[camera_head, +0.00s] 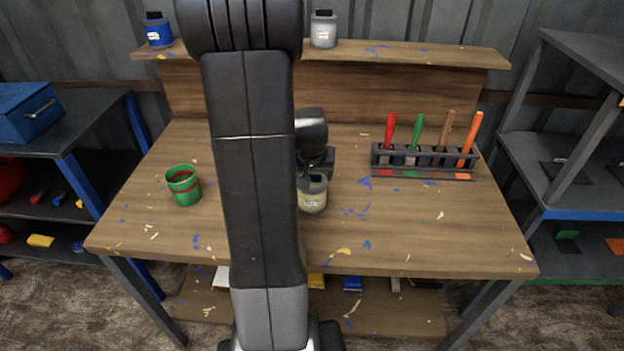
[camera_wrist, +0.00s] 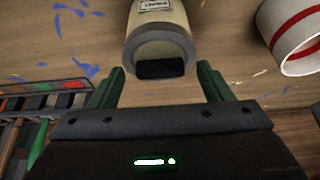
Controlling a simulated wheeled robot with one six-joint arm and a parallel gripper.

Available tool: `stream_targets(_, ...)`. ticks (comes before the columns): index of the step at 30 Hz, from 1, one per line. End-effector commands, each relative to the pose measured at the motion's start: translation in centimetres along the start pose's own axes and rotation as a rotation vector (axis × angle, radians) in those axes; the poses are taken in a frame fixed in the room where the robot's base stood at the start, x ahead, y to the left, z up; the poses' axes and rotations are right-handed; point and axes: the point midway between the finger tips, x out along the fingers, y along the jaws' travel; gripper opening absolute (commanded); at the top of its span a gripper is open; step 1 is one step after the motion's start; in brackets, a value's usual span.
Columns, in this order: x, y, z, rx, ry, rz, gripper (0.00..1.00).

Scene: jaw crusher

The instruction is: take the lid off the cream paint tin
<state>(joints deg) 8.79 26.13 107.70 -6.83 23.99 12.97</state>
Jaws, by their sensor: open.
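The cream paint tin (camera_head: 312,200) stands upright on the workbench, just right of my arm in the head view. In the wrist view, the cream tin (camera_wrist: 160,18) shows at the top with a small label. Its grey lid (camera_wrist: 150,50) is on, with a black knob (camera_wrist: 160,69) on top. My gripper (camera_wrist: 161,74) is open and empty. Its two dark green fingers lie either side of the knob, with a gap on each side. In the head view, my gripper (camera_head: 314,166) is at the tin's top, and my arm hides part of this area.
A green cup (camera_head: 183,185) stands at the left. A rack (camera_head: 422,172) with coloured-handled tools is at the right. Blue (camera_head: 158,33) and grey (camera_head: 323,31) tins sit on the shelf.

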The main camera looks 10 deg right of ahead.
Motion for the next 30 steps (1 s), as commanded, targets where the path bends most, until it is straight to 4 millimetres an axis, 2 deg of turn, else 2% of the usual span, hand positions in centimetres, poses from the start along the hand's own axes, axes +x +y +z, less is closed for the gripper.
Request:
stream_targets(2,0.0,0.0,0.0,0.0,0.0,0.0,0.73)
stream_targets(3,0.0,0.0,0.0,0.0,0.0,0.0,0.69)
stream_targets(10,0.0,0.0,0.0,0.0,0.0,0.0,0.25)
stream_targets(20,-0.5,0.0,-0.3,0.0,0.003,0.0,0.25)
stream_targets(23,-1.7,0.0,-0.8,0.0,0.006,-0.001,0.25)
stream_targets(30,-6.1,0.0,-2.6,0.0,0.006,-0.001,0.25)
